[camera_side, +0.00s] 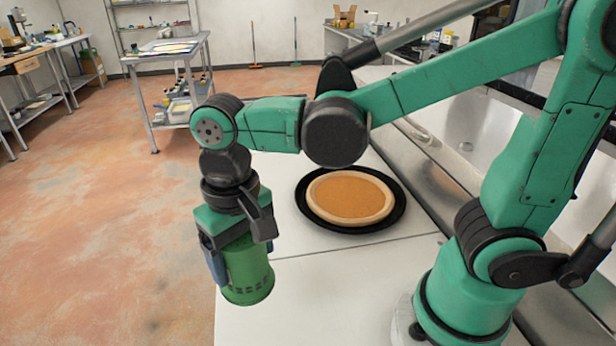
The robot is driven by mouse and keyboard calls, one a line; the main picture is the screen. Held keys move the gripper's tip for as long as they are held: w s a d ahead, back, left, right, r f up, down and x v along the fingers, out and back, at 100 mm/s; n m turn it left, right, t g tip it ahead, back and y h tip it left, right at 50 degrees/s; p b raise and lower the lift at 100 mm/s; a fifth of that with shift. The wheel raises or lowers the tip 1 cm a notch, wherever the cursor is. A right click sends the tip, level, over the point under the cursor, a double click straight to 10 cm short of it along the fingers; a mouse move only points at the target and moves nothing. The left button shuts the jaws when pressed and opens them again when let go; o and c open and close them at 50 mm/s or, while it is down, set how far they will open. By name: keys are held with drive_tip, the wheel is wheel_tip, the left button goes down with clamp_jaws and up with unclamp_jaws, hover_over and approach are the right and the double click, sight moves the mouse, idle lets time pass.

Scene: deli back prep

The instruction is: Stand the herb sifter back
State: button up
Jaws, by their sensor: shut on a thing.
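The herb sifter (248,272) is a green cylinder with a row of dark marks near its lower end. My gripper (236,244) points down and is shut on the herb sifter, with a finger on its left side. The sifter hangs nearly upright, tilted slightly, at the left edge of the white counter (330,290). I cannot tell how far its lower end is above the counter. Its top is hidden by my gripper.
A pizza base with orange-brown sauce (350,196) lies on a round black pan (322,222) on the counter, behind and right of the sifter. The counter's front middle is clear. A metal rail (420,170) runs along the counter's right side. A steel cart (165,70) stands farther back.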

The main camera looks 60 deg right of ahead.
drive_tip(key=shift+f, duration=3.5)
drive_tip(key=shift+f, duration=0.65)
drive_tip(key=o, duration=1.4)
drive_tip(key=shift+r, duration=0.1)
drive_tip(key=shift+r, duration=3.9)
